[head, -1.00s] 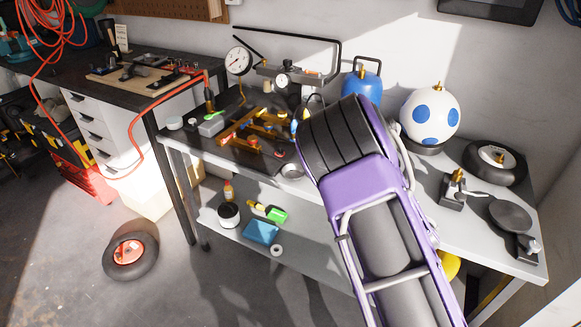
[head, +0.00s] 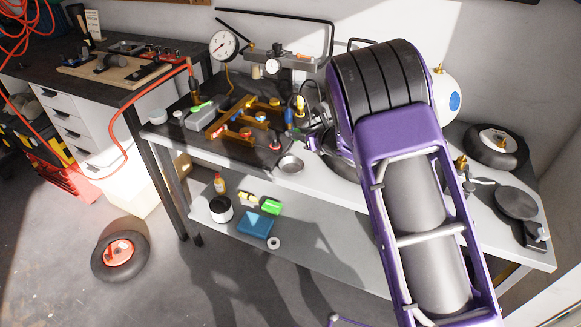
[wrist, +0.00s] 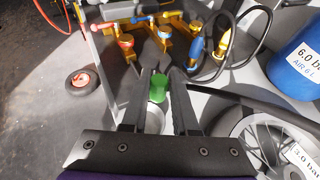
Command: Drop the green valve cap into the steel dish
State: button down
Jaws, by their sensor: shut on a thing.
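In the wrist view, my gripper (wrist: 160,80) is shut on the green valve cap (wrist: 158,87), a small bright green cylinder held between the fingertips. The steel dish (wrist: 155,121) shows below the cap in that picture, between the two fingers. The fingers and cap hide part of it. The cap's height over the dish is hard to tell. In the head view, the round steel dish (head: 291,165) sits near the bench's front edge. My purple arm stands right of it, and the cap cannot be made out there.
A manifold with yellow and red fittings (head: 245,122) lies left of the dish. A blue air cylinder (wrist: 300,62) and a wheel (wrist: 265,145) flank my gripper on the right in the wrist view. Black hoses loop nearby. The lower shelf (head: 305,250) holds small items.

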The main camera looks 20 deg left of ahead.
jog(key=shift+f+b, duration=0.55)
jog(key=shift+f, duration=1.7)
jog(key=c, duration=0.6)
grip_release()
jog(key=b+v, duration=0.1)
jog(key=v, duration=1.6)
jog(key=shift+s, duration=0.3)
jog(key=shift+r, duration=0.1)
